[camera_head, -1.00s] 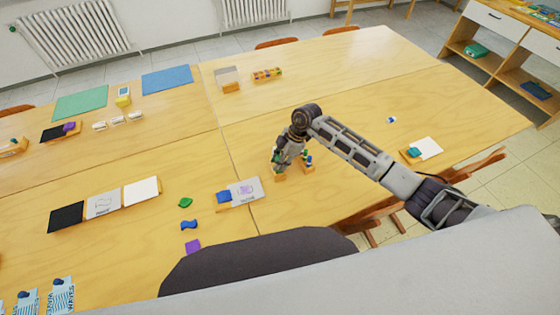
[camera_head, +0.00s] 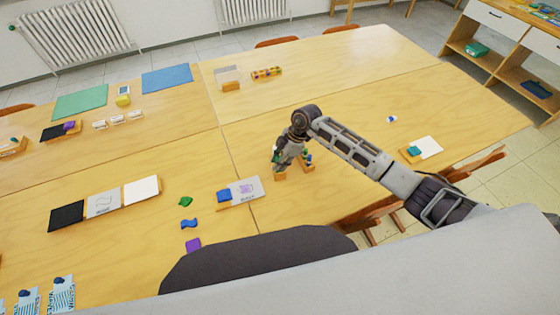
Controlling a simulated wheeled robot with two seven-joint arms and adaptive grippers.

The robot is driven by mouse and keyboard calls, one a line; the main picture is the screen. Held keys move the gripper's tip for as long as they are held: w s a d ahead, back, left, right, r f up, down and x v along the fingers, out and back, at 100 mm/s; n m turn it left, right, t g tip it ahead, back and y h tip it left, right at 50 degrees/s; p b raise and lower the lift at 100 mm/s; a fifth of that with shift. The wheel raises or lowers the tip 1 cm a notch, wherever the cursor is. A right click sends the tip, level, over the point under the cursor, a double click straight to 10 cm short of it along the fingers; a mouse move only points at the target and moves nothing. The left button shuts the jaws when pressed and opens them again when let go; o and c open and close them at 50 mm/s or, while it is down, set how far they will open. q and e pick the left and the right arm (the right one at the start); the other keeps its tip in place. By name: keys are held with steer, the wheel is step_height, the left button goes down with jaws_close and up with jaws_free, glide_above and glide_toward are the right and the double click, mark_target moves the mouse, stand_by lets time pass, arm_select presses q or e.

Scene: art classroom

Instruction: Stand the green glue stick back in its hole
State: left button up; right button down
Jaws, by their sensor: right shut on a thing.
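My right gripper (camera_head: 280,161) points down at a small wooden holder (camera_head: 280,176) near the middle of the table. A bit of green, the green glue stick (camera_head: 275,155), shows at its fingers, and the gripper is shut on it. The wrist hides most of the stick and the hole under it, so I cannot tell whether the stick is in the hole. The holder's right part (camera_head: 308,168) shows small blue and green items. My left gripper is not in view.
A card with a blue block (camera_head: 223,196) lies left of the holder. Green, blue and purple pieces (camera_head: 190,224) lie further left. A white card with a teal block (camera_head: 413,151) is at the right. The table behind the holder is largely clear.

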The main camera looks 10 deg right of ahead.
steer(key=shift+f, duration=0.25)
stand_by(1.0)
steer(key=c, duration=1.2)
jaws_free()
steer(key=shift+o, duration=0.2)
steer(key=shift+o, duration=1.1)
steer(key=shift+r, duration=0.1)
steer(key=shift+r+p, duration=2.9)
steer(key=shift+r, duration=0.05)
steer(key=shift+s+f, duration=0.15)
